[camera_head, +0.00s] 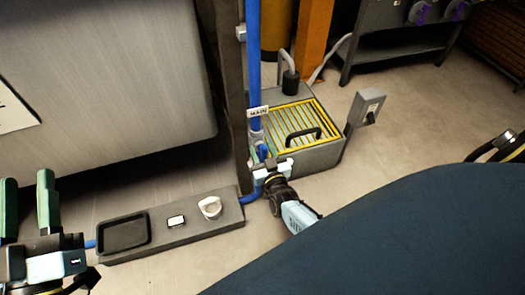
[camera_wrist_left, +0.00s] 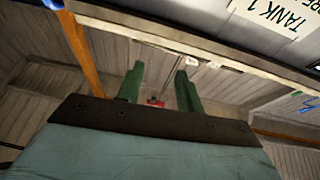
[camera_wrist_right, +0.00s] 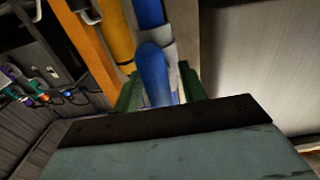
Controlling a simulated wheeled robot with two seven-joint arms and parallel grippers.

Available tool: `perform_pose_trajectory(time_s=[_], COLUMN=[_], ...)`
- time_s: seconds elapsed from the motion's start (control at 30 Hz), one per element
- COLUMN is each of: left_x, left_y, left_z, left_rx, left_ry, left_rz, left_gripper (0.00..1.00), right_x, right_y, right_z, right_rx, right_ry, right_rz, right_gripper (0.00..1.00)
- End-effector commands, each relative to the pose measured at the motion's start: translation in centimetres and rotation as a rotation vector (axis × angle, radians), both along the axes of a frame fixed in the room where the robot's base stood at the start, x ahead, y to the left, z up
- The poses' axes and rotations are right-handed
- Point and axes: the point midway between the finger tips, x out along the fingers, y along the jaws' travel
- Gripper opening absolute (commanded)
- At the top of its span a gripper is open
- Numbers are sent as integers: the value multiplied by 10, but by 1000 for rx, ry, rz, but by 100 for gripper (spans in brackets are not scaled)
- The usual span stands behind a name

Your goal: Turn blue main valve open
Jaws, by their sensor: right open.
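A blue vertical pipe (camera_head: 254,60) with a white MAIN label (camera_head: 258,112) runs down beside a dark post. The blue main valve handle (camera_head: 263,152) is just below the label, partly hidden by my right gripper (camera_head: 262,157). In the right wrist view the blue handle (camera_wrist_right: 154,72) stands between the green fingers of my right gripper (camera_wrist_right: 160,88), which are open on either side of it. Whether they touch it I cannot tell. My left gripper (camera_head: 28,190) is open and empty at the lower left; its spread fingers also show in the left wrist view (camera_wrist_left: 158,88).
A grey floor panel (camera_head: 190,222) with a black tray and a white knob lies left of my right gripper. A grey box with a yellow grate (camera_head: 328,122) stands behind the valve. A large grey tank (camera_head: 100,90) fills the upper left. A grey post unit (camera_head: 366,108) stands right.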

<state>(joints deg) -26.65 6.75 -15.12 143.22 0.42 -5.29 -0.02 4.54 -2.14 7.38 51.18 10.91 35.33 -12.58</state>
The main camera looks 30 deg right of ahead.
Motion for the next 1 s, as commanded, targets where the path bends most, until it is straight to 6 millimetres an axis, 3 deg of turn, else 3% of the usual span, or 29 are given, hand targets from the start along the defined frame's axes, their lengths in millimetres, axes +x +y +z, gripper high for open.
perform_pose_trajectory(time_s=[0.17,0.57,1.0], left_x=[1,9,-17], left_y=[0,9,31], left_z=[-2,-63,-135], left_rx=[5,120,245], left_ry=[16,387,836], left_rz=[1,26,58], left_gripper=[36,36,36], right_x=[-3,-42,-100], right_y=[1,10,25], right_z=[1,1,1], right_rx=[1,1,0], right_ry=[0,2,2], right_rz=[0,0,0], right_gripper=[42,42,42])
